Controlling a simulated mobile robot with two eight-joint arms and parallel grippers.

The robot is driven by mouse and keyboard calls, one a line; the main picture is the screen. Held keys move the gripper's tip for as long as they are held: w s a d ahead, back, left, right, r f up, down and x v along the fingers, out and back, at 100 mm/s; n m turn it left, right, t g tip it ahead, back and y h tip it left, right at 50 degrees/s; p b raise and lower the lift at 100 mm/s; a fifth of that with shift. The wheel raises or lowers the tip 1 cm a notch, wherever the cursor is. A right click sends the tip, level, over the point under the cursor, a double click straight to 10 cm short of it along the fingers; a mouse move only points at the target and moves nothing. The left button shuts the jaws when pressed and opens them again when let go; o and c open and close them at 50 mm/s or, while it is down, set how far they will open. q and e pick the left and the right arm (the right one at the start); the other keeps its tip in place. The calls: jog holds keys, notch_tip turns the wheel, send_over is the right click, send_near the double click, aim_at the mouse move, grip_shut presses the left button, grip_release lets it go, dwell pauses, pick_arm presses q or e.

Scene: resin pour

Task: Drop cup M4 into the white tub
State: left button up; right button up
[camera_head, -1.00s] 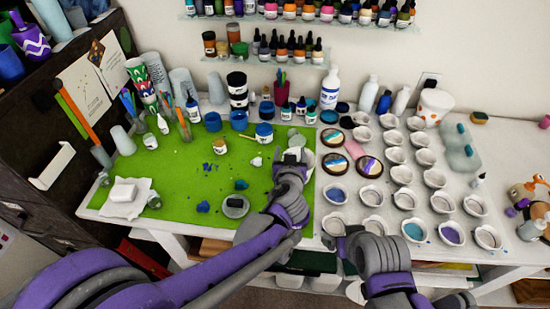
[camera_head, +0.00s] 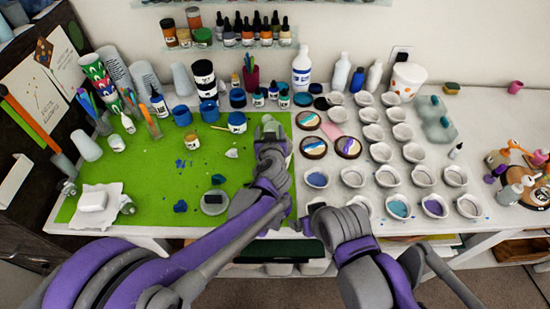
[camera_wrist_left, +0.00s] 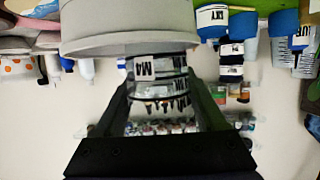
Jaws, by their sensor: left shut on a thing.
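My left gripper (camera_head: 268,143) is over the right edge of the green mat (camera_head: 170,205). The dark fingers (camera_wrist_left: 163,105) are on either side of the labelled part. The white tub (camera_head: 408,78), with orange marks, stands at the back right near the wall, well away from this gripper. It also shows at the left of the wrist view (camera_wrist_left: 18,68). My right gripper (camera_head: 314,211) is near the table's front edge; its fingers are unclear.
Rows of small cups (camera_head: 403,132) fill the table right of the mat. Round painted coasters (camera_head: 348,147) lie between. White bottles (camera_head: 302,68) stand left of the tub. Jars (camera_head: 236,121) sit at the mat's back. A translucent blue tray (camera_head: 435,120) lies right of the cups.

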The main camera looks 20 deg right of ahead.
pick_arm(q)
jog(key=shift+f, duration=0.35)
jog(key=shift+w, duration=0.1)
jog(key=o, duration=1.4)
jog(key=shift+c, duration=0.2)
jog(key=v, duration=1.1)
jog(key=shift+w, duration=0.1)
